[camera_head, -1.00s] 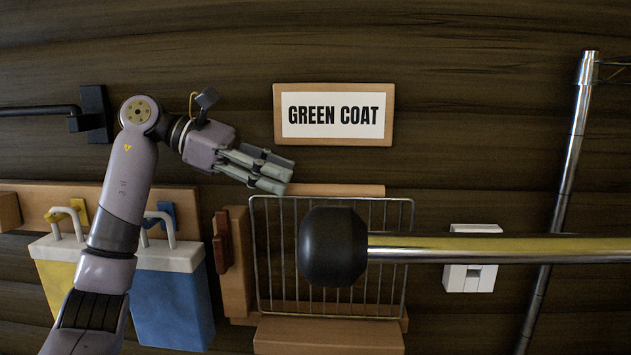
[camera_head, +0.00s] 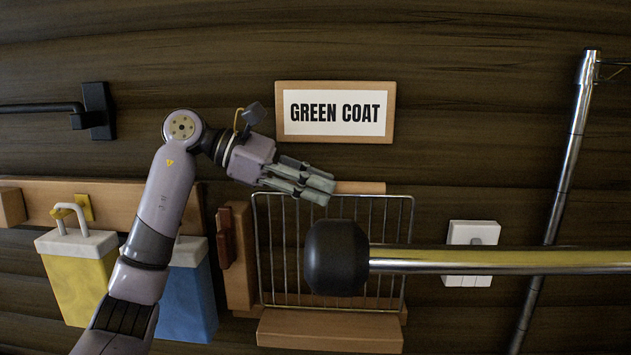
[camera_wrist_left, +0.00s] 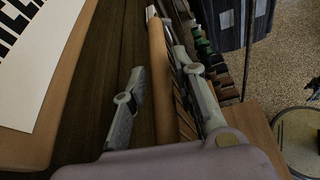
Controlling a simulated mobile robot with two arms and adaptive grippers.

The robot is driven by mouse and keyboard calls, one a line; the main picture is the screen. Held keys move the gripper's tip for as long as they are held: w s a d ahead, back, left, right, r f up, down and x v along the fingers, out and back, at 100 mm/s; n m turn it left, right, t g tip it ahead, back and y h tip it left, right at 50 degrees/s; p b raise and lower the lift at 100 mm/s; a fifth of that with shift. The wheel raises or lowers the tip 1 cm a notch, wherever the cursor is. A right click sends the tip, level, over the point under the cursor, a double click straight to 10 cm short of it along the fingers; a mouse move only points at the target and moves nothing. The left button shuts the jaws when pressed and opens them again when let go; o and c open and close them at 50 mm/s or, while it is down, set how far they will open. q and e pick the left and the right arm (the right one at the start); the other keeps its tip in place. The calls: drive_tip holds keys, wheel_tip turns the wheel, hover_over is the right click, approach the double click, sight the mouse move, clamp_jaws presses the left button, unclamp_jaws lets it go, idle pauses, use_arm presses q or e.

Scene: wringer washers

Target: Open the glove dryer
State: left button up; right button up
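What appears to be the glove dryer is a wire grille (camera_head: 286,240) in a wooden frame on the wall, below the "GREEN COAT" sign; I cannot be sure of the name. A round wooden bar (camera_head: 362,187) runs along its top edge. The grille stands upright. My left gripper (camera_head: 330,190) is at the bar's left part and hides it there. In the left wrist view the fingers are spread, with the wooden bar (camera_wrist_left: 160,85) showing between them; I cannot tell whether they touch it. My right gripper is not in view.
A chrome rod with a black end (camera_head: 336,258) crosses in front of the grille. The sign (camera_head: 334,112) is just above. A yellow bag (camera_head: 78,275) and a blue bag (camera_head: 188,300) hang at left. A switch plate (camera_head: 472,250) and a chrome post (camera_head: 570,170) are at right.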

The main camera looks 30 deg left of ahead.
use_arm(q)
clamp_jaws()
idle(0.4)
